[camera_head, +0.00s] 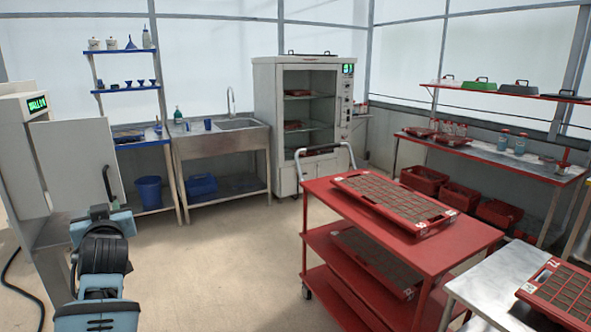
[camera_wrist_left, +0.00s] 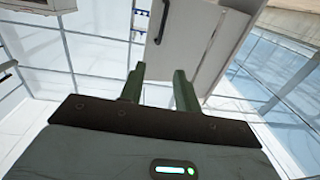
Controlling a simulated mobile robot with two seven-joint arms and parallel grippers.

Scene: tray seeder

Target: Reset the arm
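My left arm comes in at the lower left of the head view. Its left gripper (camera_head: 114,197) is in front of the open white cabinet door (camera_head: 78,160), close to the door's dark handle. In the left wrist view, the two green fingers of the left gripper (camera_wrist_left: 159,71) stand apart with nothing between them. The door handle (camera_wrist_left: 162,22) shows beyond the fingertips, in front of the pale door panel (camera_wrist_left: 213,45). Whether a finger touches the door cannot be told. My right gripper is not in view.
A red cart (camera_head: 465,235) with a red seed tray (camera_head: 395,200) on top stands right of centre. A metal table (camera_head: 490,285) is at the lower right. A sink (camera_head: 240,125) and a glass-doored cabinet (camera_head: 310,60) stand at the back. The floor (camera_head: 220,255) in the middle is clear.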

